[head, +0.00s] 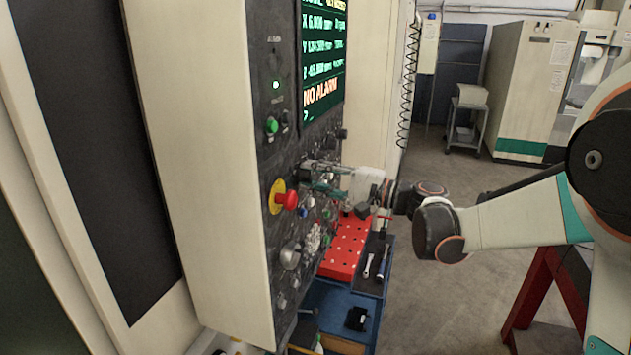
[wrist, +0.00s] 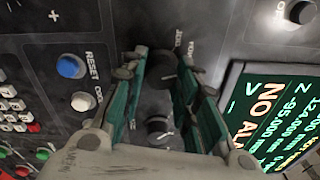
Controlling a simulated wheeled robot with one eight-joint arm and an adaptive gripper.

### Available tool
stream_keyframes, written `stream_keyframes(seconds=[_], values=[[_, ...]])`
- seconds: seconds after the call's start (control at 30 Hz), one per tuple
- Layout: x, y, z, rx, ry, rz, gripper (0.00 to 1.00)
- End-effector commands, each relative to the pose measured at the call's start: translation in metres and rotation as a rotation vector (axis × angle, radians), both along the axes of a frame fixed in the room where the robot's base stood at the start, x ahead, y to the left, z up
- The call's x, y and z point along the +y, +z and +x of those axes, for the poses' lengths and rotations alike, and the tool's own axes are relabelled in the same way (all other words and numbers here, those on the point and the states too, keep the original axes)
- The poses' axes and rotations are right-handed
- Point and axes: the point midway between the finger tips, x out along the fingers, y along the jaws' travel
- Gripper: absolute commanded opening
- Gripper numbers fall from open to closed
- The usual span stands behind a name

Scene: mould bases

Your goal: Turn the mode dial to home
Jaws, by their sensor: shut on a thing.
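The mode dial (wrist: 161,72) is a dark round knob on the grey control panel, between my fingertips in the wrist view. Small white lettering curves beside it, partly hidden and too blurred to read fully. My gripper (wrist: 160,68) has its green-padded fingers on either side of this knob and is shut on it. In the head view my gripper (head: 312,178) reaches the panel from the right, below the screen; the dial is hidden there by the fingers. Which way the dial points cannot be told.
Another dark knob (wrist: 157,127) sits between the fingers, nearer the palm. A blue button (wrist: 70,66) and a white one (wrist: 82,101) are to the left. A screen (head: 322,60) reads NO ALARM. A red emergency stop (head: 287,199) juts out below left of my gripper.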

Motion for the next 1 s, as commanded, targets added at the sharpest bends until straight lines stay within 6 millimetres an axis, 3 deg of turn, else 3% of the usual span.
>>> stream_keyframes(seconds=[0.67, 0.7, 0.77, 1.0], values=[[0.0000, -0.0013, -0.0006, -0.060, 0.001, -0.025, 0.04], [0.0000, -0.0013, -0.0006, -0.060, 0.001, -0.025, 0.37], [0.0001, -0.0012, -0.0005, -0.060, 0.001, -0.025, 0.49], [0.0000, -0.0007, -0.0001, -0.060, 0.001, -0.023, 0.49]])
